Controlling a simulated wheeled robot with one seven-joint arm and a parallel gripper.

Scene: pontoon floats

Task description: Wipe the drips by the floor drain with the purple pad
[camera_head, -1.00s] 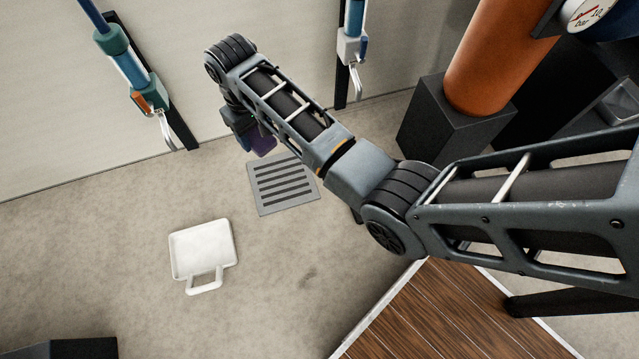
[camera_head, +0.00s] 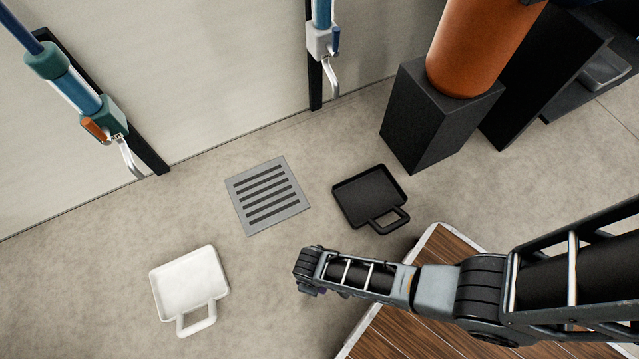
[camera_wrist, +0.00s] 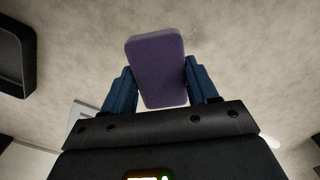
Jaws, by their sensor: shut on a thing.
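The purple pad (camera_wrist: 155,68) is held between the two blue fingers of my gripper (camera_wrist: 160,78) in the wrist view, above bare floor. In the head view my gripper (camera_head: 312,288) is low in the middle, below and right of the drain, mostly hidden under my wrist. The pad cannot be made out there. The floor drain (camera_head: 241,188) is a grey square grate with dark slots, lying uncovered near the wall. I cannot make out drips clearly around it. A patch of floor is hidden by my arm.
A white tray with a handle (camera_head: 189,285) lies left of my gripper. A black tray with a handle (camera_head: 370,198) lies right of the drain. An orange pipe (camera_head: 478,45) stands on a black block (camera_head: 425,115). A wooden platform (camera_head: 385,335) is under my arm. Floor around the drain is clear.

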